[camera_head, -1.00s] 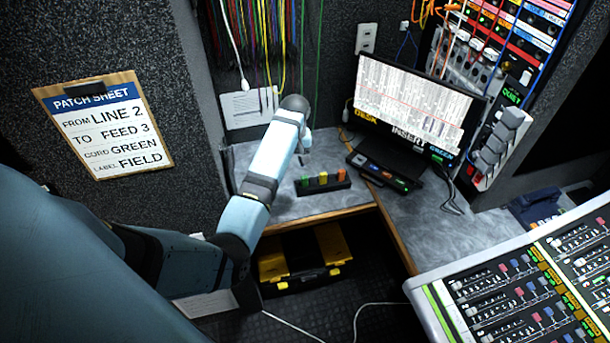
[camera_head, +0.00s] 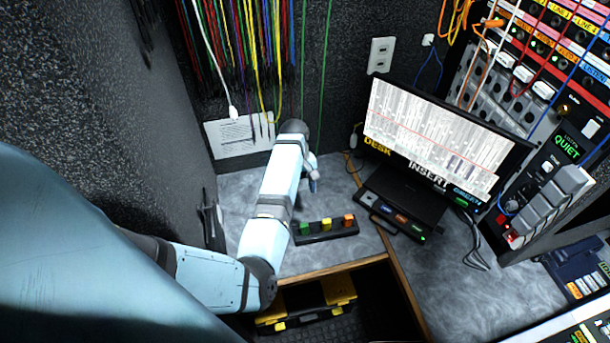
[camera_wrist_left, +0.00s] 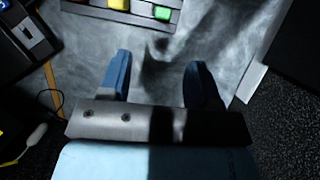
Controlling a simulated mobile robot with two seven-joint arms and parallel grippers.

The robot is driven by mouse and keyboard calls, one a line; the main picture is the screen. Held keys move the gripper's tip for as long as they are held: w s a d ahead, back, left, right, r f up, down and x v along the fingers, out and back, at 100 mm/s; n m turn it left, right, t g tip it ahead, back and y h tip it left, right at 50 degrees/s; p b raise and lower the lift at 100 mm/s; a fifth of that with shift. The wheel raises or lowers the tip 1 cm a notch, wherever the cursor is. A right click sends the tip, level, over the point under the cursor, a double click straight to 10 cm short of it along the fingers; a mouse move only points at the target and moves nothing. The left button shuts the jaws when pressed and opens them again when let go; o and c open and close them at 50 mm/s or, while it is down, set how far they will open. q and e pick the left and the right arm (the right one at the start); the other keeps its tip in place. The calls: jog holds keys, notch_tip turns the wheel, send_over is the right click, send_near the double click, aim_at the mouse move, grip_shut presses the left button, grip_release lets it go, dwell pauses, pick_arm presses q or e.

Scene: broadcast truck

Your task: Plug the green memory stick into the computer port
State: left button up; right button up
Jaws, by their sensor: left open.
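The green memory stick (camera_head: 305,229) stands in a dark holder (camera_head: 338,236) on the grey desk, at the left end beside a yellow and an orange one. The green stick also shows in the left wrist view (camera_wrist_left: 162,13), at the top. My left gripper (camera_head: 313,183) hangs above the desk behind the holder; in the wrist view its blue fingers (camera_wrist_left: 159,68) are apart with nothing between them. A dark port unit (camera_head: 395,215) with coloured labels sits in front of the monitor, right of the holder. My right gripper is not in view.
The monitor (camera_head: 431,128) reads "DESK INSERT GREEN" along its lower edge. A sheet (camera_head: 238,135) and hanging cords are on the back wall. A black and yellow toolbox (camera_head: 310,303) is below the desk edge. Bare desk lies left of the holder.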

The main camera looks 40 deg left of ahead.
aim_at(304, 224)
pick_arm(q)
jog(key=x, duration=0.7)
jog(key=shift+s+d+f, duration=0.25)
jog(key=shift+p+x, duration=0.45)
jog(key=shift+x, duration=2.55)
jog(key=shift+a, duration=0.2)
jog(key=c, duration=1)
